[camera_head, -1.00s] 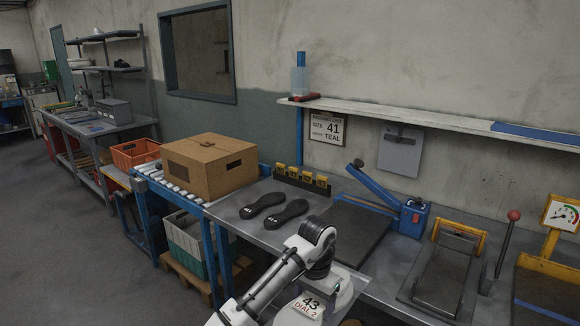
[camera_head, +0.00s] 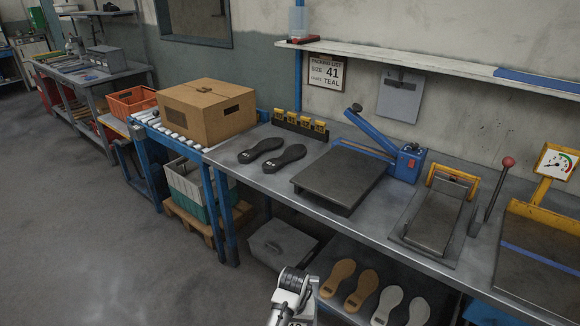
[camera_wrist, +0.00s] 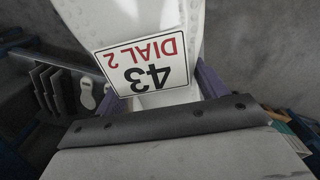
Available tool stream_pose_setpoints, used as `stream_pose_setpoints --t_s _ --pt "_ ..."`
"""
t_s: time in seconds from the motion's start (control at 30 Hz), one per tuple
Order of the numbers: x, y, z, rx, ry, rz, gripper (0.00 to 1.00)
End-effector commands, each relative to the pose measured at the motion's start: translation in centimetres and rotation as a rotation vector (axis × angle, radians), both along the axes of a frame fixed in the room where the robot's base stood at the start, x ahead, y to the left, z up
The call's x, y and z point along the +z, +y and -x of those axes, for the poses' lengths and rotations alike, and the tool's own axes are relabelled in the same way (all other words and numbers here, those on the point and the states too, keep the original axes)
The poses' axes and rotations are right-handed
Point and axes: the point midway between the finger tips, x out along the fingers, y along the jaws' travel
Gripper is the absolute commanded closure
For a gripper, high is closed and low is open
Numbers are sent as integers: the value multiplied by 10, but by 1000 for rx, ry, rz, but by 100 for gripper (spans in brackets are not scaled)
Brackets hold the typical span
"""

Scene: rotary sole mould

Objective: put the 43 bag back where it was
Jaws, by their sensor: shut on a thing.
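The 43 bag (camera_wrist: 112,22) is white and carries a label (camera_wrist: 146,66) reading "43 DIAL 2", upside down in the wrist view. My gripper (camera_wrist: 166,92) is shut on it, with a purplish finger showing on each side below the label. A dark studded strip and a pale grey surface fill the front of the wrist view; I cannot tell whether they belong to the bag. In the head view my arm end is at the bottom edge, and only a sliver of the label shows there.
The bench holds two dark soles (camera_head: 284,159), a blue-handled press (camera_head: 408,163) and a yellow-framed fixture (camera_head: 436,216). Tan soles (camera_head: 338,277) and white soles (camera_head: 386,305) lie on the lower shelf. A carton (camera_head: 207,112) sits on rollers. Floor at left is clear.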

Motion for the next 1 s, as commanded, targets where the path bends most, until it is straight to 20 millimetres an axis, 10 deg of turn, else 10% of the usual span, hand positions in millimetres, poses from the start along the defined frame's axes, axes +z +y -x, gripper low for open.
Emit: stream_pose_setpoints --t_s 0.3,1.0 --pt "-52 9 17 112 1 3 72" --pt "-69 9 15 103 0 0 72"
